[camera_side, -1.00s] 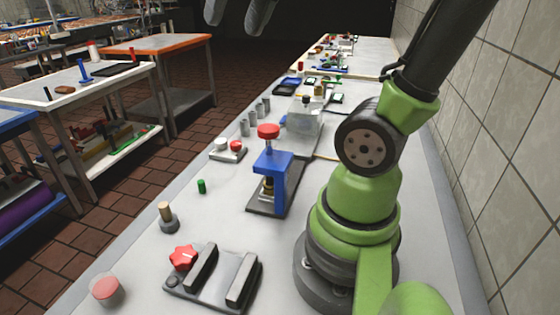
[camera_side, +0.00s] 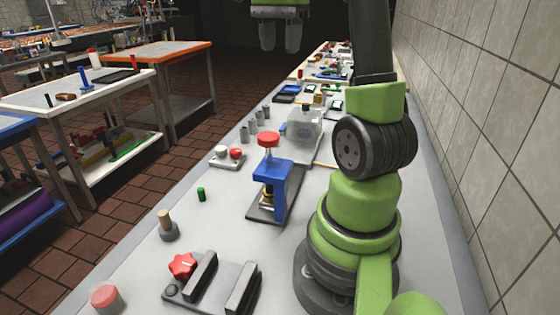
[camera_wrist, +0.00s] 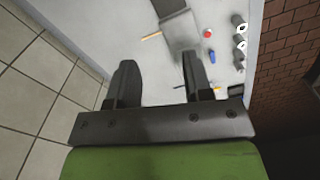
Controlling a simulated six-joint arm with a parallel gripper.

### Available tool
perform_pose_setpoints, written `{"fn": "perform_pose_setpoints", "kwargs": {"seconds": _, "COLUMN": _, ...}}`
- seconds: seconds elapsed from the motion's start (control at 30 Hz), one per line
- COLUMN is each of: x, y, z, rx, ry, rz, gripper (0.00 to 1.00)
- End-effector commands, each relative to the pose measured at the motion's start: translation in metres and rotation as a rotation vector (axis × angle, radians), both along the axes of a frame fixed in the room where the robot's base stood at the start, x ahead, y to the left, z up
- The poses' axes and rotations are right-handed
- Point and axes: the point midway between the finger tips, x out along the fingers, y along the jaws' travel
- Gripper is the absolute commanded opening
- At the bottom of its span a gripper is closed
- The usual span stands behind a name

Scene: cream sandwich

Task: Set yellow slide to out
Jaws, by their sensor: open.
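I cannot make out for sure which part is the yellow slide. A small yellowish piece (camera_side: 318,99) shows behind the clear box in the side view, too small to read its position. In the wrist view a thin yellow rod (camera_wrist: 151,36) lies beside a grey box, and small yellowish bits (camera_wrist: 217,89) show near the right fingertip. My gripper (camera_side: 280,38) is high above the far part of the bench in the side view. In the wrist view my gripper (camera_wrist: 160,65) has its two fingers wide apart with nothing between them.
A clear box (camera_side: 304,128), a blue press with a red knob (camera_side: 272,172), a two-button box (camera_side: 228,158) and grey cylinders (camera_side: 252,127) stand along the bench. A tiled wall (camera_side: 480,120) runs along the right. Open bench lies left of the press.

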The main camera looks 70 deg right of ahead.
Motion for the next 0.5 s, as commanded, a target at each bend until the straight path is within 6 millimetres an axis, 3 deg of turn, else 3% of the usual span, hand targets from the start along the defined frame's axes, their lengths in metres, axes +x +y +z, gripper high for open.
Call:
{"fn": "perform_pose_setpoints", "kwargs": {"seconds": 0.27, "x": -0.001, "y": 0.001, "z": -0.056, "rx": 0.005, "ry": 0.005, "rz": 0.004, "gripper": 0.46}}
{"fn": "perform_pose_setpoints", "kwargs": {"seconds": 0.5, "x": -0.002, "y": 0.003, "z": -0.141, "rx": 0.014, "ry": 0.010, "rz": 0.001, "gripper": 0.46}}
